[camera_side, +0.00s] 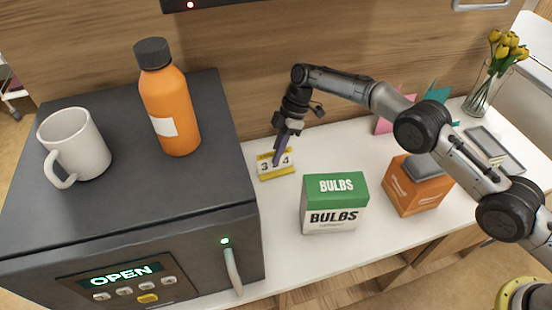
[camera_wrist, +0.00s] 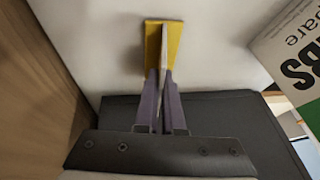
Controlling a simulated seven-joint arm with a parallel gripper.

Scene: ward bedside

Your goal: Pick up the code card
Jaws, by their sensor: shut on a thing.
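The code card (camera_side: 266,165) is a small white and yellow card with large dark digits, partly hidden by my fingers. It is on the white counter top, just right of the dark safe. It stands upright or nearly so; whether it touches the counter I cannot tell. My gripper (camera_side: 279,150) reaches down to it from above, its purple-grey fingers over the digits. In the wrist view my gripper (camera_wrist: 159,100) is shut with the thin card edge between its fingers, and the yellow part of the code card (camera_wrist: 174,40) shows beyond the tips.
The dark safe (camera_side: 225,120) with a lit OPEN display bears a white mug (camera_side: 78,140) and an orange bottle (camera_side: 168,105). A green and white BULBS box (camera_side: 334,205) stands right of the card, with an orange box (camera_side: 415,190) beyond. Yellow tulips (camera_side: 505,48) stand far right.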

